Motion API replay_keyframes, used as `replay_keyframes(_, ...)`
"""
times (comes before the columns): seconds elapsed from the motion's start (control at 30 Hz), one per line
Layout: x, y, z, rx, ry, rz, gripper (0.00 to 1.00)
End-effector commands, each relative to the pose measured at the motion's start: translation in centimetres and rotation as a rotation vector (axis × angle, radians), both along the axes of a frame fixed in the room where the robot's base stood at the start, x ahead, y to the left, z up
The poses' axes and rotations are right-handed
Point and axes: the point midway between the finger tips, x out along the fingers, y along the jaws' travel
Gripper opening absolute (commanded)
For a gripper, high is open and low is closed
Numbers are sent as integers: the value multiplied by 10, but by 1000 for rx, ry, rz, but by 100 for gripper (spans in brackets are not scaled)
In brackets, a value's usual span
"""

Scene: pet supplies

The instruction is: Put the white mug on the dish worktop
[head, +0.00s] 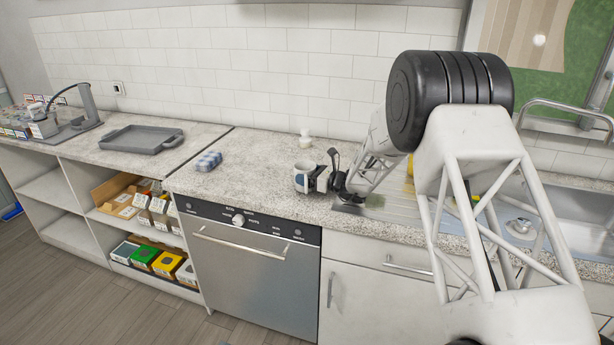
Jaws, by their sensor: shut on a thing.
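The white mug (303,170) is at the middle of the speckled worktop (255,160), above the front panel of the dishwasher. It has a dark blue patch on its side. My gripper (314,181) is at the mug's right side and shut on it. The gripper hides part of the mug's right side. The mug looks upright. I cannot tell whether its base touches the worktop or is a little above it.
A blue-grey pack (208,161) lies left of the mug, and a small white bottle (305,138) stands behind it. A grey tray (142,139) is on the left counter. A sink (570,205) is at right. Worktop between pack and mug is clear.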

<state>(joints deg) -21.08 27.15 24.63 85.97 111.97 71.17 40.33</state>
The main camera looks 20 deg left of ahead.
Motion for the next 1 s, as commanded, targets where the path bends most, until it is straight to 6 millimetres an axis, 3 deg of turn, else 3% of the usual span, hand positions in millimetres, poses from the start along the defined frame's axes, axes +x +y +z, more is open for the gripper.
replay_keyframes(0.5, 0, 0, -5, 1, -1, 0, 46)
replay_keyframes(0.53, 0, 0, -5, 1, -1, 0, 82)
replay_keyframes(0.63, 0, 0, -5, 1, -1, 0, 98)
replay_keyframes(1.0, 0, 0, -3, 1, -2, 0, 100)
